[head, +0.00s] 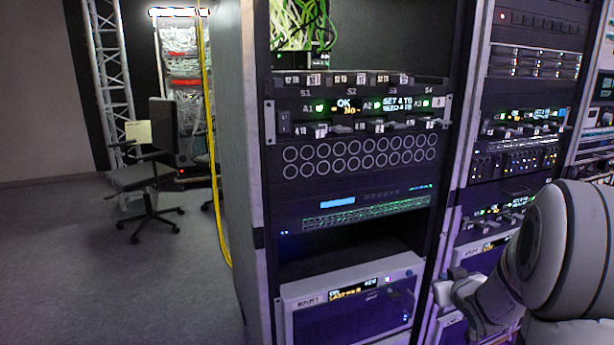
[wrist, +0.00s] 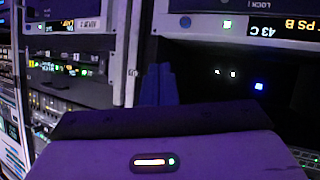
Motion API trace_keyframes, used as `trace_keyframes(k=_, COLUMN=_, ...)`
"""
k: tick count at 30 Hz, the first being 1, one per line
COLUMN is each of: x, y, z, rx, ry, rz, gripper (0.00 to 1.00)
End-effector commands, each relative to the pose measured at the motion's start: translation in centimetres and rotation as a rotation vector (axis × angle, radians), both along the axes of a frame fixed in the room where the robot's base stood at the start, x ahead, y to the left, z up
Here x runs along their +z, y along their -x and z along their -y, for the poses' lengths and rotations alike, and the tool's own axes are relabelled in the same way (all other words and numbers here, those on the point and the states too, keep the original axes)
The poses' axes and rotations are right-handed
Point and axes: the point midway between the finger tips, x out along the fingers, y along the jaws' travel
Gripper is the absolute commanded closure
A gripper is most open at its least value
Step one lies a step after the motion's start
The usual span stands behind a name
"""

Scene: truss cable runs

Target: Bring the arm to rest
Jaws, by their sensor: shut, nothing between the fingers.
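My gripper (head: 452,292) shows small at the lower right of the head view, at the end of my pale arm, in front of the lower part of the right-hand rack (head: 462,130). In the wrist view its two dark blue fingers (wrist: 158,84) stand side by side with no visible gap. They hold nothing. Behind the fingers are rack panels and a dark recess with small lights. I cannot tell how far the fingertips are from the rack.
The middle rack (head: 255,180) carries a panel with switches (head: 360,115) and a lower grey unit (head: 350,300). A yellow cable (head: 207,120) hangs at its left side. An office chair (head: 145,190) and a truss (head: 110,75) stand at the back left. The grey floor (head: 90,280) at left is clear.

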Motion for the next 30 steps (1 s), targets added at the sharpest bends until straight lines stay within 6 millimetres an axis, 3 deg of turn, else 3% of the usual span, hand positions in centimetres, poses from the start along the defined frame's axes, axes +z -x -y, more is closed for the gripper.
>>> trace_keyframes(k=1, x=3.9, y=0.8, z=-1.2, rx=-0.027, ry=0.013, rz=-0.044, gripper=1.0)
trace_keyframes(k=3, x=6.4, y=2.5, z=-2.5, rx=-0.072, ry=0.02, rz=-0.125, gripper=1.0)
trace_keyframes(k=8, x=11.6, y=7.6, z=-6.1, rx=-0.149, ry=0.0, rz=-0.318, gripper=1.0)
trace_keyframes(k=15, x=18.1, y=17.8, z=-13.1, rx=-0.158, ry=-0.089, rz=-0.633, gripper=1.0)
trace_keyframes(k=18, x=19.9, y=21.8, z=-15.7, rx=-0.131, ry=-0.129, rz=-0.747, gripper=1.0)
trace_keyframes(k=22, x=21.3, y=25.4, z=-17.8, rx=-0.097, ry=-0.162, rz=-0.851, gripper=1.0)
trace_keyframes(k=25, x=21.6, y=26.8, z=-18.6, rx=-0.078, ry=-0.172, rz=-0.892, gripper=1.0)
trace_keyframes(k=30, x=21.4, y=27.3, z=-18.8, rx=-0.074, ry=-0.175, rz=-0.905, gripper=1.0)
